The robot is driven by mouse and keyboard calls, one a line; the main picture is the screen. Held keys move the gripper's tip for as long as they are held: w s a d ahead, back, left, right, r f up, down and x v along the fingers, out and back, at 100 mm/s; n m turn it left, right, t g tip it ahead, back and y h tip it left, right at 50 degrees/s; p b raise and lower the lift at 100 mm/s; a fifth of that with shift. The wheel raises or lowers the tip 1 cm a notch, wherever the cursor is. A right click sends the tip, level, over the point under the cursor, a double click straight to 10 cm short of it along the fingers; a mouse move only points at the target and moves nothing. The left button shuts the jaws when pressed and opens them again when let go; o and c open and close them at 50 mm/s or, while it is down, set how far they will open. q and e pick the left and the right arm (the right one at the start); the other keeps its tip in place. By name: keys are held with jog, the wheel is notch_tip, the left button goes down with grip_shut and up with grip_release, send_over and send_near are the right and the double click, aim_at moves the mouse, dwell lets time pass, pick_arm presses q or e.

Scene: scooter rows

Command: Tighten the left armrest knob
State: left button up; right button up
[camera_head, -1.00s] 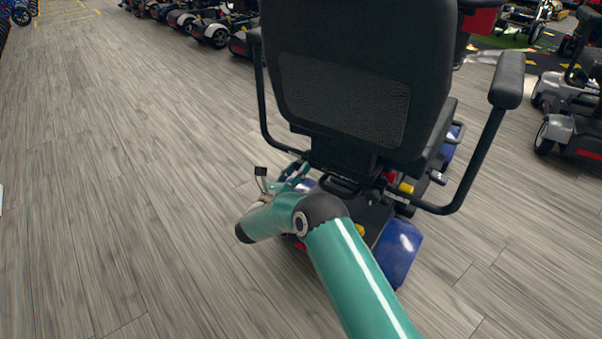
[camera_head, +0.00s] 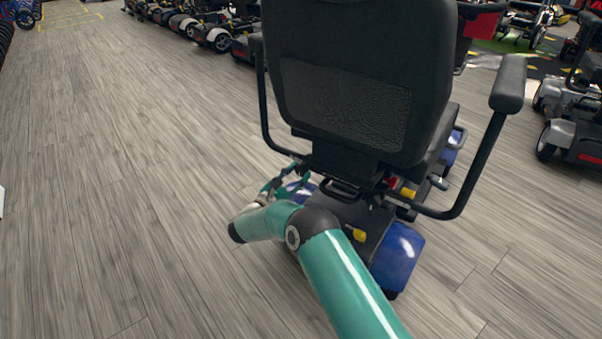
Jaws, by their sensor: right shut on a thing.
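The black scooter seat (camera_head: 345,100) is seen from behind. Its left armrest (camera_head: 265,110) runs down as a black tube and bends in under the backrest. My right gripper (camera_head: 296,172) is at the lower end of that tube, beside the seat base. Its fingers are closed together there, shut on the left armrest knob. The knob itself is too small and too covered by the fingers to make out. My right arm's teal links come in from the bottom and hide part of the scooter's rear. My left gripper is not in view.
The right armrest (camera_head: 509,85) stands out at the seat's right side. A blue rear fender (camera_head: 398,255) is below it. More scooters (camera_head: 575,130) stand at the right and in a row at the back. The wood floor at the left is clear.

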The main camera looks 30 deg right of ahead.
jog(key=shift+w+a+f, duration=0.1)
jog(key=shift+a+f, duration=0.15)
jog(key=shift+f, duration=0.1)
jog(key=o, duration=1.1)
jog(key=shift+c, duration=0.2)
jog(key=shift+o, duration=0.4)
jog(key=shift+d+r, duration=0.15)
jog(key=v, duration=1.2)
